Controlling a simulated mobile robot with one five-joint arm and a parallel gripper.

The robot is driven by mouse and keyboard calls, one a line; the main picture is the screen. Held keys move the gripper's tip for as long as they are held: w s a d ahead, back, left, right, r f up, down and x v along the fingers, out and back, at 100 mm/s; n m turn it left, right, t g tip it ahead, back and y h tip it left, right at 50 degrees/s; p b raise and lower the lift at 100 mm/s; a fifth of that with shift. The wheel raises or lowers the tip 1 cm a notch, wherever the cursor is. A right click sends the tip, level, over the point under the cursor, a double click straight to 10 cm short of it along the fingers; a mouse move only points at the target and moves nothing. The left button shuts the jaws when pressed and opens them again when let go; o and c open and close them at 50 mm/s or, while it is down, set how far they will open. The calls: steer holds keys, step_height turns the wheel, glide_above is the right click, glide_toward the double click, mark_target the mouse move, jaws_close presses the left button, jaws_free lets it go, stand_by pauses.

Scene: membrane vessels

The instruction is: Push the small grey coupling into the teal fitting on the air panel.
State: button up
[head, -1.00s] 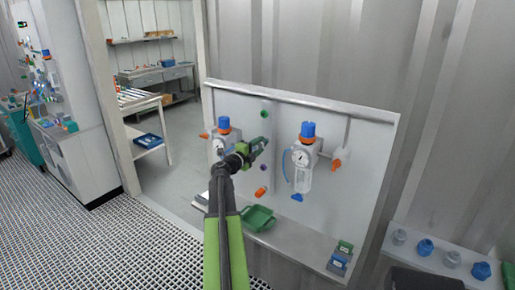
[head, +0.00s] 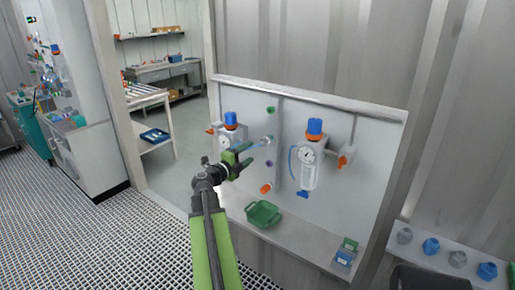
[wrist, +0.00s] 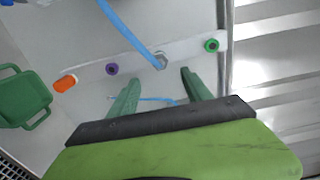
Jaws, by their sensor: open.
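The small grey coupling (head: 267,139) sits at the middle port of the upright strip on the air panel (head: 375,190). A blue hose (head: 256,145) runs from it. In the wrist view the grey coupling (wrist: 160,62) lies just beyond my fingertips, with the hose (wrist: 127,34) leading up and left. I cannot make out the teal fitting apart from it; the coupling seems to cover that port, and its depth is unclear. My gripper (head: 250,153) is open and empty. It stands off the panel, left of the coupling; in the wrist view the fingers (wrist: 160,76) are spread and apart from it.
The strip also carries a green fitting (wrist: 211,45), a purple one (wrist: 112,69) and an orange one (wrist: 66,83). A gauge unit (head: 310,168) is on the right, another (head: 229,135) behind my gripper. A green tray (head: 263,214) is on the panel's ledge.

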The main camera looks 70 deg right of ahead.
steer(key=v, duration=0.5)
steer(key=shift+a, duration=0.35)
steer(key=shift+w, duration=0.15)
